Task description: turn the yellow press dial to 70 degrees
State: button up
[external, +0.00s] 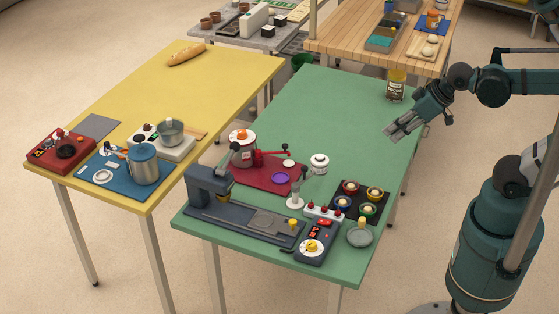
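The yellow press dial (312,246) sits on a white round face on top of a dark control box (318,257) at the front of the green table. Its exact angle is too small to read. The box stands at the right end of the dark press (246,220). My gripper (391,133) is above the right side of the green table, far behind the dial and apart from it. Its fingers point down and left, with nothing visible in them. The gap between them is too small to judge.
A dark tray (361,218) with several coloured cups, a row of red-knobbed switches (323,211) and a grey round dish (360,237) crowd near the dial. A white jar (319,163) and red mat (262,178) lie farther back. The table's rear is mostly clear.

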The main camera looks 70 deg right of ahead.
jog(key=o, duration=0.7)
jog(key=shift+w+a, duration=0.1)
jog(key=shift+o, duration=0.7)
jog(key=shift+w+a+r+n+g+p, duration=0.3)
jog(key=shift+w+a+n+p, duration=0.1)
jog(key=shift+w+a, duration=0.25)
jog(key=n+g+p, duration=0.7)
jog(key=n+p, duration=0.2)
jog(key=n, duration=0.4)
send_over(312, 244)
jog(key=f, duration=1.3)
jog(key=shift+w+d+f, duration=0.15)
jog(key=shift+d+f, duration=0.05)
jog(key=shift+d, duration=0.1)
jog(key=shift+a+f, duration=0.25)
jog(key=shift+f, duration=0.05)
jog(key=shift+f, duration=0.1)
jog(key=shift+f, duration=3.75)
